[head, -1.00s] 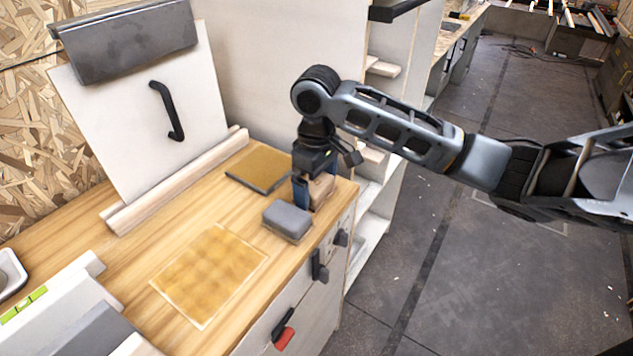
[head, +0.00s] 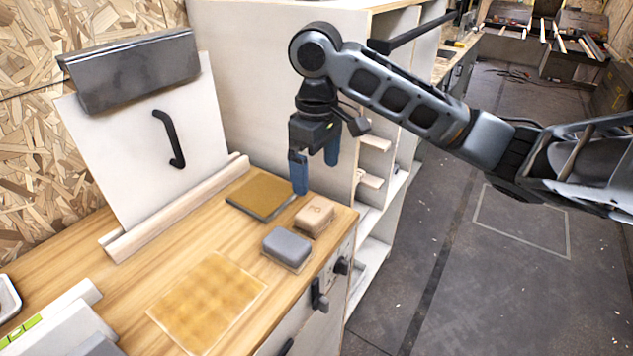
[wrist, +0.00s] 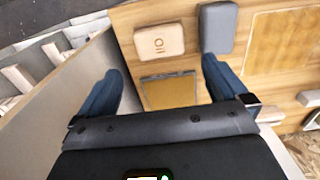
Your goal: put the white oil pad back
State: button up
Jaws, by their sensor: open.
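A pale beige-white block with a printed mark on top, which fits the white oil pad (head: 314,217), lies on the wooden worktop near its right end. It also shows in the wrist view (wrist: 159,41). A grey block (head: 287,249) sits close beside it, nearer the front. A flat brown pad with a dark edge (head: 260,196) lies behind them. My gripper (head: 315,176) is open and empty above the worktop, its blue fingers pointing down and apart from the pale block. In the wrist view nothing is between the fingers (wrist: 163,70).
A square yellowish panel (head: 208,303) is set on the worktop to the front left. A white board with a black handle (head: 168,138) leans at the back, behind a wooden rail (head: 180,207). A tall cabinet (head: 270,90) stands behind my gripper. Open floor is at right.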

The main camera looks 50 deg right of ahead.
jog(key=shift+r, duration=0.4)
